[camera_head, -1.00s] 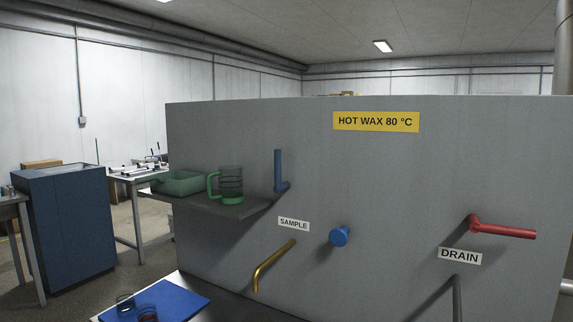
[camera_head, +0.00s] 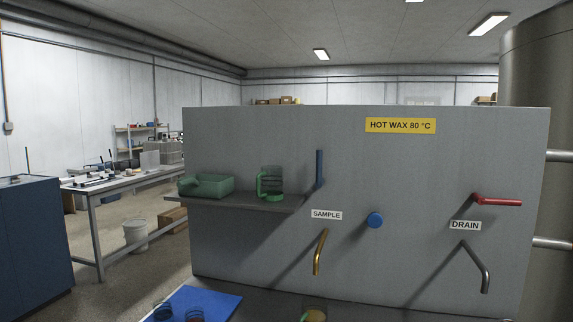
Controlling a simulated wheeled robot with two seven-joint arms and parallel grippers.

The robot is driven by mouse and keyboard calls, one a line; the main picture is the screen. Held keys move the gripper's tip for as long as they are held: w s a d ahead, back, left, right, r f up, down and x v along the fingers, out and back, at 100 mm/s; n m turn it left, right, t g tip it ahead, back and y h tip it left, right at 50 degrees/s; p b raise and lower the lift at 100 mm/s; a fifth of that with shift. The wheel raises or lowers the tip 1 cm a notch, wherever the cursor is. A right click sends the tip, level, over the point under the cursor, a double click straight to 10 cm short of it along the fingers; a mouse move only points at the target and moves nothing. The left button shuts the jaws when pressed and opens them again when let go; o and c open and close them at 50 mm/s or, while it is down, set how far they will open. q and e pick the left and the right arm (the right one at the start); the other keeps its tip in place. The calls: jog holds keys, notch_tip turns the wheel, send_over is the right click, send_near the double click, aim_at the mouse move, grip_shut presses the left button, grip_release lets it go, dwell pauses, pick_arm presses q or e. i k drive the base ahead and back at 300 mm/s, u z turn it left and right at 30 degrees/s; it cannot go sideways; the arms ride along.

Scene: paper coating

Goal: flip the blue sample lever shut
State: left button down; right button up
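The blue sample lever (camera_head: 320,168) stands upright on the grey panel (camera_head: 420,170), above the SAMPLE label (camera_head: 326,215) and just right of the shelf. A brass spout (camera_head: 320,252) hangs below that label. A round blue knob (camera_head: 375,220) sits to the right of the lever, lower on the panel. Neither of my grippers shows in the head view.
A shelf (camera_head: 235,201) holds a green scoop-like container (camera_head: 207,186) and a green-handled mug (camera_head: 270,182). A red lever (camera_head: 498,201) lies level above the DRAIN label (camera_head: 465,225) and a grey spout (camera_head: 476,268). A blue mat (camera_head: 215,300) with jars lies in front.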

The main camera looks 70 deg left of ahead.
aim_at(320, 181)
jog(key=u, duration=0.95)
